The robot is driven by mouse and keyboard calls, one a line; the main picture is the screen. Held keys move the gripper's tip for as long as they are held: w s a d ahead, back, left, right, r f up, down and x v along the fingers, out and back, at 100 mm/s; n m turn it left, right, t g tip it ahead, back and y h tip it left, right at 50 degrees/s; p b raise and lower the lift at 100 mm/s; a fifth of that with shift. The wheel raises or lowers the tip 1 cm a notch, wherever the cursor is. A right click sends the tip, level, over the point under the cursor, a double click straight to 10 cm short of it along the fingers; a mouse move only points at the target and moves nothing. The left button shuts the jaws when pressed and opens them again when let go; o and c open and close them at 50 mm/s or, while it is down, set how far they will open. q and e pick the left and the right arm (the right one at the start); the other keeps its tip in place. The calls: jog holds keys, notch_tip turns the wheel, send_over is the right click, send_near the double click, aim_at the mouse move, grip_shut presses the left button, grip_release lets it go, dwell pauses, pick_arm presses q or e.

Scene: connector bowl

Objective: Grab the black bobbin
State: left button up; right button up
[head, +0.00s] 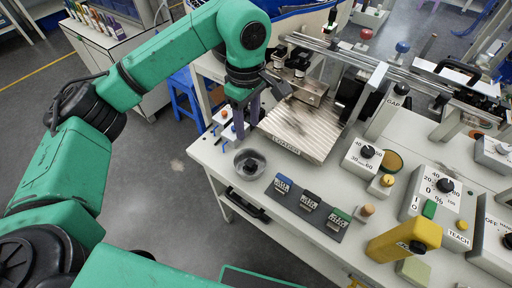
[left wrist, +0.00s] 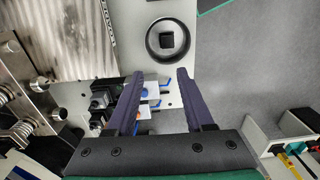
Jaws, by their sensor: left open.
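A round dark-rimmed bowl (head: 240,158) stands near the left edge of the bench; a small black block (left wrist: 167,41) lies inside it, seen from above in the left wrist view. Three small parts with blue, black (head: 310,200) and green tops sit in a row on a dark strip (head: 325,222) to the right of the bowl. I cannot tell for certain which black piece is the bobbin. My left gripper (head: 248,124) points down above the bench, behind the bowl in the head view. Its purple fingers (left wrist: 160,74) are apart and empty. My right gripper is out of view.
A ribbed metal plate (head: 305,128) lies behind the bowl. Small white blocks with blue levers (head: 229,131) stand under my left gripper. A knob box (head: 363,157), a yellow block (head: 405,240) and a control panel (head: 440,195) occupy the right side.

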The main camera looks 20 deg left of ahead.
pick_arm(q)
jog(key=p, duration=0.1)
send_over(250, 162)
jog(key=f, duration=0.3)
jog(key=s+f, duration=0.1)
jog(key=f, duration=0.1)
jog(key=shift+a+f, duration=0.1)
jog(key=shift+a, duration=0.2)
jog(key=f, duration=0.1)
jog(key=w+f+p, duration=0.1)
jog(key=shift+f, duration=0.35)
jog(key=f, duration=0.1)
jog(key=f+p, duration=0.1)
jog(key=f, duration=0.2)
jog(key=shift+d+f+p, duration=0.15)
jog(key=shift+d+p, duration=0.15)
jog(key=shift+s+f, duration=0.1)
jog(key=shift+f, duration=0.2)
jog(key=shift+c, duration=0.3)
grip_shut()
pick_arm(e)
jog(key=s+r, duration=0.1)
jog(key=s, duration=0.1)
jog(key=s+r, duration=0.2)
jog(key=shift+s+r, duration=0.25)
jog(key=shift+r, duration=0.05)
